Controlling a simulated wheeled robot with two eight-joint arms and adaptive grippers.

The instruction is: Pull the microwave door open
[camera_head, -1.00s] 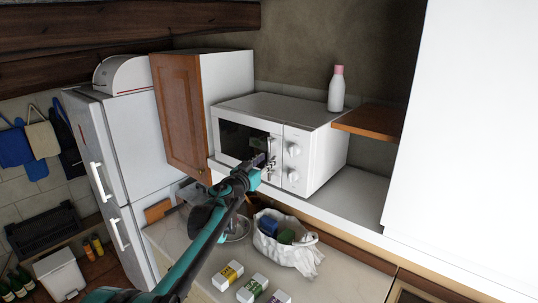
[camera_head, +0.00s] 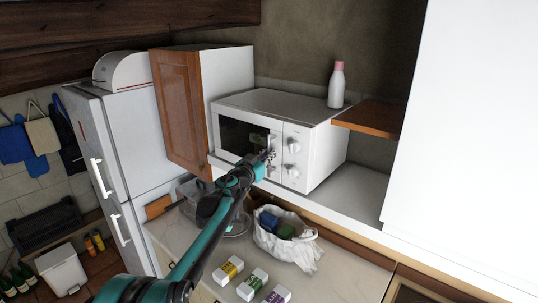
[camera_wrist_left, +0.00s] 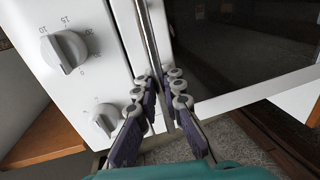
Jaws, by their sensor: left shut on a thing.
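The white microwave (camera_head: 322,155) stands on a shelf, its dark-windowed door (camera_head: 238,138) facing front. The door looks shut, with no clear gap at its edge. The door's upright metal handle (camera_wrist_left: 149,35) runs down between my left fingertips in the left wrist view. My left gripper (camera_head: 269,156) is at the door's right edge, beside the knobs (camera_head: 294,146). In the left wrist view the gripper (camera_wrist_left: 163,88) is shut on the lower part of the handle. The fingers partly hide the handle in the head view. My right gripper is not in view.
A wooden-doored cabinet (camera_head: 182,112) stands left of the microwave. A white bottle (camera_head: 336,88) is behind its right side, near a wooden shelf (camera_head: 372,121). Below, the counter holds a white bag (camera_head: 268,242) and several small boxes (camera_head: 228,269). A fridge (camera_head: 125,150) stands further left.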

